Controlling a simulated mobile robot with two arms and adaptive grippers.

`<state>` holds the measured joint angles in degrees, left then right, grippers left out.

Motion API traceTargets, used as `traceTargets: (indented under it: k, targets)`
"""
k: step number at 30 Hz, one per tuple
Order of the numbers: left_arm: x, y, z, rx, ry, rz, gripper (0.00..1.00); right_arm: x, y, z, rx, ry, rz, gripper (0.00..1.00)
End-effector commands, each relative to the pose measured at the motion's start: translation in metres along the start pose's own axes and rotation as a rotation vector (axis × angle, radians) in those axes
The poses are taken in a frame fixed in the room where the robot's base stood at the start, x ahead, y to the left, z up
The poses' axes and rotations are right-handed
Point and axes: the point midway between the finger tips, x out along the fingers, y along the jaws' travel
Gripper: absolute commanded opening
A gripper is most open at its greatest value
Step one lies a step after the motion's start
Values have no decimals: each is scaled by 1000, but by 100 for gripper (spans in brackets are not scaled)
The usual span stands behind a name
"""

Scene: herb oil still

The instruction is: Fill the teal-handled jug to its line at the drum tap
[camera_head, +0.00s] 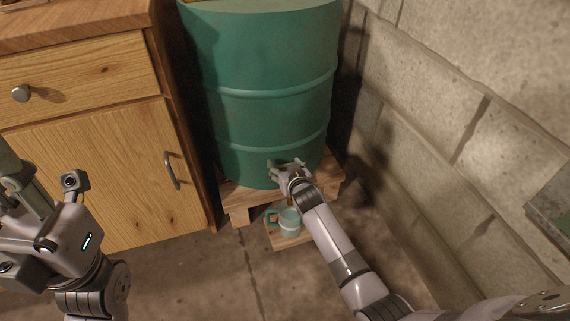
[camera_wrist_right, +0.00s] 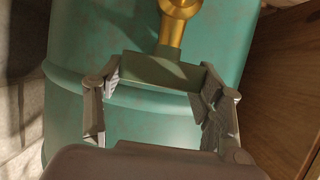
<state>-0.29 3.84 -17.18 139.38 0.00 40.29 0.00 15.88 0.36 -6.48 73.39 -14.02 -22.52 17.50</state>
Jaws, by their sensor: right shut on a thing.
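The teal-handled jug (camera_head: 291,222) stands upright on a small wooden board (camera_head: 293,242) on the floor, below the front of the green drum (camera_head: 262,95). Its handle points left. Its line and any contents are too small to make out. My right gripper (camera_head: 285,172) is low at the drum's front, above the jug, partly hiding the tap. In the right wrist view, its fingers are shut on the tap's dark green handle (camera_wrist_right: 160,72), beside the brass tap body (camera_wrist_right: 175,28). My left gripper (camera_head: 22,185) is at the left edge, apart from these things; its fingertips are unclear.
The drum rests on a wooden pallet (camera_head: 238,205). A wooden cabinet (camera_head: 95,165) stands to the left and a block wall (camera_head: 470,110) to the right. The concrete floor (camera_head: 200,275) in front of the jug's board is clear.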

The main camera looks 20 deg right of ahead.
Motion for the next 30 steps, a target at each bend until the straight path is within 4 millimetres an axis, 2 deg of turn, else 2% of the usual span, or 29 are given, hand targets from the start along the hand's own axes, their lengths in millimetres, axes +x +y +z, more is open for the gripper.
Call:
traceTargets:
  k: [8,9,18,30]
  targets:
    - [0,0,0,0,0,0,30,0,0,-2,-1,5,1,35]
    - [0,0,0,0,-1,0,30,0,0,-2,0,5,1,64]
    - [0,0,0,-1,-1,0,30,0,0,0,0,1,1,83]
    - [1,0,0,1,2,0,30,-5,0,1,0,-1,1,83]
